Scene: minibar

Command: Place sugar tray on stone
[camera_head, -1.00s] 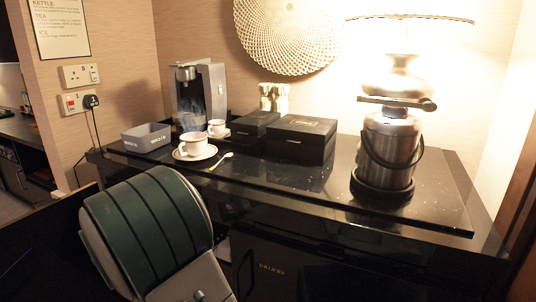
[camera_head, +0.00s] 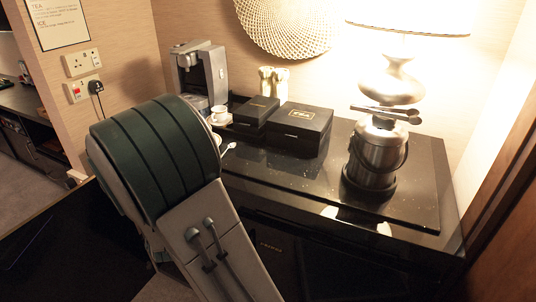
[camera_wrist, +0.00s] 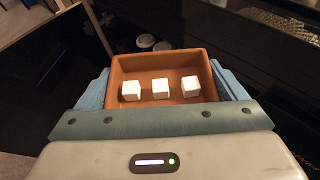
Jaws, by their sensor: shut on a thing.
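The sugar tray (camera_wrist: 160,63) is a brown-orange open tray with three white sugar cubes (camera_wrist: 161,88) in a row inside. My gripper (camera_wrist: 160,85) is shut on it, with a pale blue finger on its left side and another on its right. The tray looks roughly level in the wrist view. The stone (camera_head: 412,190) looks to be the glossy black slab on top of the counter in the head view. In the head view my arm covers the left end of the counter, and the gripper and tray are hidden.
Two black boxes (camera_head: 299,128) (camera_head: 256,109), a cup (camera_head: 220,113), and a coffee machine (camera_head: 201,75) stand at the back. A metal ice bucket (camera_head: 377,158) with tongs (camera_head: 388,114) above stands right, before a lamp (camera_head: 392,80). The slab's front middle is mostly bare.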

